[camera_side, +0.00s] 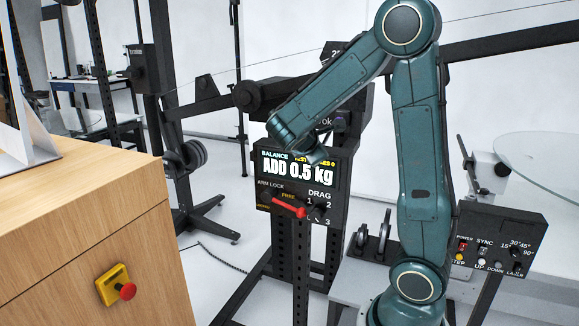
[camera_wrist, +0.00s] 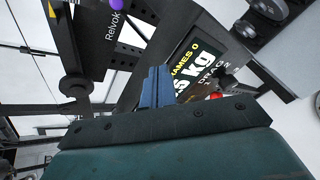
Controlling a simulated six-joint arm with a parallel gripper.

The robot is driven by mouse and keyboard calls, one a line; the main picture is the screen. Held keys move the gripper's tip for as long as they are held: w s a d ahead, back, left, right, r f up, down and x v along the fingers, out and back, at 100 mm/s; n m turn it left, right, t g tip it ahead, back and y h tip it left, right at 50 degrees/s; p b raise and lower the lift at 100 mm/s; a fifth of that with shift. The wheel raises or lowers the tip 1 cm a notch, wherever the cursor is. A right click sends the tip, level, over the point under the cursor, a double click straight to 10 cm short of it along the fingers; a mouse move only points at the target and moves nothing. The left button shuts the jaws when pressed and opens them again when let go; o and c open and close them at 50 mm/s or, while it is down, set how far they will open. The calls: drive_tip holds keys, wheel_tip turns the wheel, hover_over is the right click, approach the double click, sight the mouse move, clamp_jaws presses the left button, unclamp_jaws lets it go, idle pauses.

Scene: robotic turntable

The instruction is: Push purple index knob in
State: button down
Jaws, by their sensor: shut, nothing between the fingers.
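The purple index knob (camera_wrist: 117,5) is at the top edge of the wrist view, partly cut off, beside the white "Relvok" lettering on a dark housing. In the side view only a small dim purple patch (camera_side: 340,123) shows beside the letters "ok", behind my arm. My gripper (camera_side: 318,156) is shut and empty, in front of the upper part of the display box. In the wrist view its blue fingers (camera_wrist: 156,87) are together, apart from the knob and below it in the picture.
The display box (camera_side: 262,203) reads "ADD 0.5 kg" and carries a red lever (camera_side: 288,208) and a DRAG dial (camera_side: 316,213). A control box (camera_side: 503,232) with switches stands at right. A wooden cabinet (camera_side: 85,215) with a red button (camera_side: 127,291) fills the left front.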

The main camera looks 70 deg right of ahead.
drive_tip(key=shift+w+d+r+n+g+h, duration=0.3)
drive_tip(key=shift+d+n+h, duration=0.65)
drive_tip(key=shift+n, duration=0.4)
drive_tip(key=shift+w+d+r+n+g+h, duration=0.15)
drive_tip(key=shift+d+r+n+g+h, duration=0.15)
drive_tip(key=shift+d+n+h, duration=0.65)
drive_tip(key=shift+w+d+r+n+g+h, duration=0.2)
drive_tip(key=shift+d+n+g+h, duration=0.3)
drive_tip(key=shift+d+n, duration=0.9)
drive_tip(key=shift+a+n, duration=0.3)
drive_tip(key=shift+a, duration=0.05)
drive_tip(key=shift+d, duration=0.1)
drive_tip(key=d, duration=1.3)
drive_tip(key=shift+s+d+f, duration=0.25)
drive_tip(key=shift+s+d, duration=0.15)
drive_tip(key=shift+s, duration=0.05)
